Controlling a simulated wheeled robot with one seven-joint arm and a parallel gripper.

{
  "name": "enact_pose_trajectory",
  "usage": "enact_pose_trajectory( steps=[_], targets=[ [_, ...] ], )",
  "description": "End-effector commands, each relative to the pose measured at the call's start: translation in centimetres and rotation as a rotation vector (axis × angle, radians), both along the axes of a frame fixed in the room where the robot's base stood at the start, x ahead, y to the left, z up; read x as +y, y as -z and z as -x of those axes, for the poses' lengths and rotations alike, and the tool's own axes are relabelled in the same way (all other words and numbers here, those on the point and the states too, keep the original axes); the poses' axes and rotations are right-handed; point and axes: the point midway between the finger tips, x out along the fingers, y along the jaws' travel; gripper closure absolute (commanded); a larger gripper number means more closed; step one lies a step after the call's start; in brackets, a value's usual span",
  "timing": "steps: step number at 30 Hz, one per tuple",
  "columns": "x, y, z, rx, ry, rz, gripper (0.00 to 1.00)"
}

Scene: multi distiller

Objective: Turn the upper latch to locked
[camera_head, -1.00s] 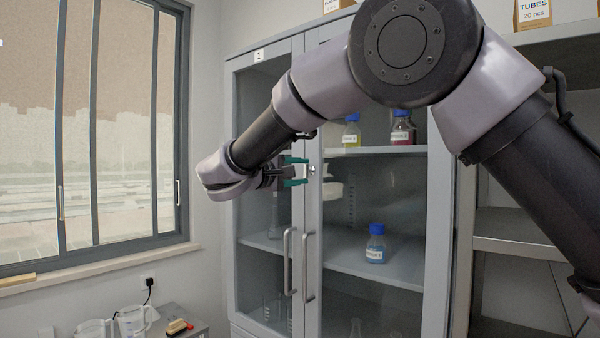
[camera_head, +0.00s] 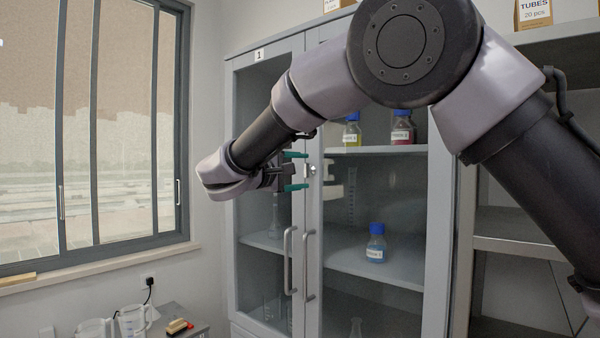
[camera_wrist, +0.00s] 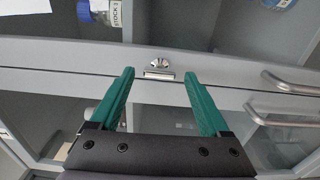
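The latch is a small metal piece with a round knob and a short bar (camera_wrist: 159,75), on the door frames where the two glass cabinet doors meet. In the head view the latch (camera_head: 312,170) sits above the door handles. In the wrist view its bar lies along the door seam. My gripper (camera_head: 306,171) has green fingers and is open at the latch. In the wrist view my gripper (camera_wrist: 160,78) has one finger on each side of the latch, with clear gaps and nothing held.
Two vertical bar handles (camera_head: 288,262) (camera_head: 308,266) are below the latch. Behind the glass are bottles with blue caps, one blue (camera_head: 376,243). A window (camera_head: 120,130) is at the left, and jugs (camera_head: 132,320) stand low at the left.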

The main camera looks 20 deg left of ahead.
Motion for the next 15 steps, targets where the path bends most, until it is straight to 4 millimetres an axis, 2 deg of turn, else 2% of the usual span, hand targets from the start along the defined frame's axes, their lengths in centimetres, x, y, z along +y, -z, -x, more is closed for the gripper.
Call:
enact_pose_trajectory(
  steps=[5,8,15],
  targets=[
    [0.3,0.0,0.6,0.0,-0.001,0.0,0.2],
    [0.9,0.0,1.9,0.0,-0.003,-0.001,0.2],
    [2.8,0.0,6.5,-0.001,-0.004,-0.001,0.2]
  ],
)
